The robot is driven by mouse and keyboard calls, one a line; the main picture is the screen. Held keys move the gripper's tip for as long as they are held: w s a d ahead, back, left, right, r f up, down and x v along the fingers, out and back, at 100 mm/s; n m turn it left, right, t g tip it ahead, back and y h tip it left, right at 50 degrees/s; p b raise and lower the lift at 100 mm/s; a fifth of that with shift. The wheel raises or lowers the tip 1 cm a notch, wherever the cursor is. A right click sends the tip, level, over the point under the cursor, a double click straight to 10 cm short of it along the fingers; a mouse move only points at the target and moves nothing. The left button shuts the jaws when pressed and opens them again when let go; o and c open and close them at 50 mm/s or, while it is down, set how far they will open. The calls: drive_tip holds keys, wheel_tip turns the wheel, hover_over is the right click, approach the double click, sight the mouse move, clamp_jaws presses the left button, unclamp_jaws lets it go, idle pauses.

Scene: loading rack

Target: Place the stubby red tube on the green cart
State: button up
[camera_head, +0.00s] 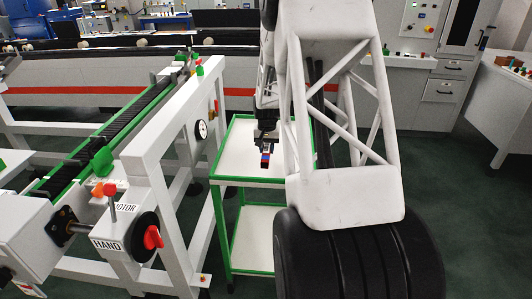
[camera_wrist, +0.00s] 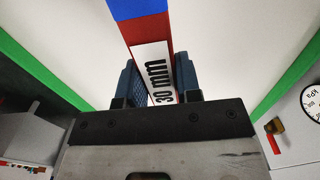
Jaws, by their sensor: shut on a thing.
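My gripper (camera_head: 266,148) is shut on the red tube (camera_head: 265,160), a short red piece with a blue end. In the wrist view the tube (camera_wrist: 150,38) sits between the two dark fingers (camera_wrist: 158,82), with a white "30 mm" label facing the camera. The green cart (camera_head: 230,152) has a white top inside a green frame and a lower white shelf. The gripper and tube are over its top; I cannot tell whether the tube touches it. The white top (camera_wrist: 225,40) fills the background of the wrist view. My arm hides the cart's right side.
A white-framed conveyor (camera_head: 120,110) with green rails stands left of the cart, bearing a gauge (camera_head: 201,130) and a black hand wheel with a red knob (camera_head: 152,238). The visible cart top around the tube is clear. A long grey machine with a red stripe (camera_head: 90,90) runs behind.

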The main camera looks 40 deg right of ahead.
sight(266, 152)
drive_tip(key=shift+w+d+f, duration=0.1)
drive_tip(key=shift+w+d, duration=0.3)
drive_tip(key=shift+w, duration=0.2)
drive_tip(key=shift+w+d, duration=0.35)
drive_tip(key=shift+w, duration=0.2)
drive_tip(key=shift+f, duration=1.75)
drive_tip(key=shift+f, duration=0.1)
drive_tip(key=o, duration=1)
drive_tip(key=shift+o, duration=0.2)
wheel_tip(266, 152, up, 12)
drive_tip(key=shift+r, duration=0.1)
